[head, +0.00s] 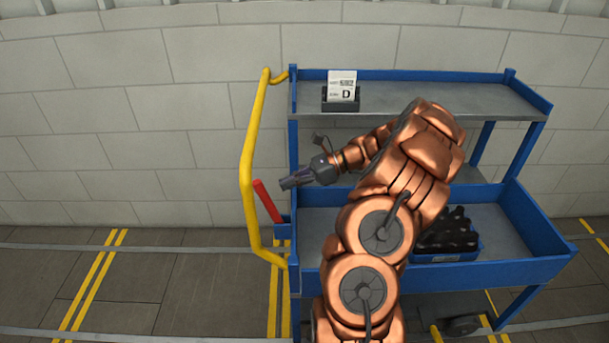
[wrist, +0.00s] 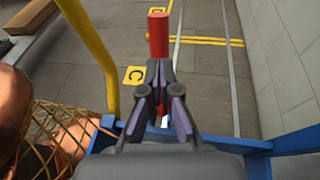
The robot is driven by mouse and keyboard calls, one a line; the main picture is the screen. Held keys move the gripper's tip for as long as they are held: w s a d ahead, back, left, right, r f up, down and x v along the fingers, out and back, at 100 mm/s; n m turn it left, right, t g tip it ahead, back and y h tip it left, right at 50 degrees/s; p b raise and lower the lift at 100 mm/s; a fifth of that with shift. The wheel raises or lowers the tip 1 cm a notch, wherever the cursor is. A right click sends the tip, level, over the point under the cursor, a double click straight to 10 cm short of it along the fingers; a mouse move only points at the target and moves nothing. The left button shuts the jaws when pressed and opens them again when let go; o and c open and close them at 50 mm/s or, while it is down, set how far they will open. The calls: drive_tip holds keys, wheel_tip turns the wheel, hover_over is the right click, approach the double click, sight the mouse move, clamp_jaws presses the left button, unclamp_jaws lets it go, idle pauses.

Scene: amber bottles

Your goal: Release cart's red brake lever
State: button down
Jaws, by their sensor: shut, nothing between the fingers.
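The red brake lever (head: 267,201) stands tilted at the left end of the blue cart (head: 420,275), its top leaning left, just inside the yellow push handle (head: 246,170). My gripper (head: 284,184) reaches left over the cart's end, with its fingertips beside the lever's upper part. In the wrist view the lever (wrist: 158,35) rises beyond my gripper (wrist: 160,66), its lower part mostly hidden behind the fingers. The fingers are shut with nothing between them. I cannot tell whether they touch the lever.
The yellow handle also shows at left in the wrist view (wrist: 92,50). A card holder (head: 341,92) stands on the top shelf. A blue bin of dark bottles (head: 448,235) sits on the lower shelf behind my arm. A block wall (head: 130,110) stands behind; floor at left is clear.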

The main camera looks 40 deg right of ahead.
sight(260, 190)
drive_tip(key=shift+x, duration=1.75)
drive_tip(key=p, duration=0.1)
drive_tip(key=w+a+p, duration=0.1)
drive_tip(key=p, duration=0.1)
drive_tip(key=shift+a+r+g+h, duration=0.1)
drive_tip(key=shift+r+g+h, duration=0.2)
drive_tip(key=shift+g+h, duration=0.1)
drive_tip(key=shift+w+a+f+h+p, duration=0.15)
drive_tip(key=shift+w+a+h+p, duration=0.3)
drive_tip(key=shift+p, duration=0.4)
drive_tip(key=shift+w+a+f+g+h+p, duration=0.3)
drive_tip(key=shift+a+g+h+p, duration=0.25)
drive_tip(key=shift+p, duration=0.25)
drive_tip(key=shift+w+a+f+m+h+p, duration=0.2)
drive_tip(key=shift+w+f+m+h+p, duration=0.1)
drive_tip(key=shift+p, duration=0.05)
drive_tip(key=v, duration=1.4)
drive_tip(key=shift+d, duration=0.25)
drive_tip(key=shift+w+f, duration=0.1)
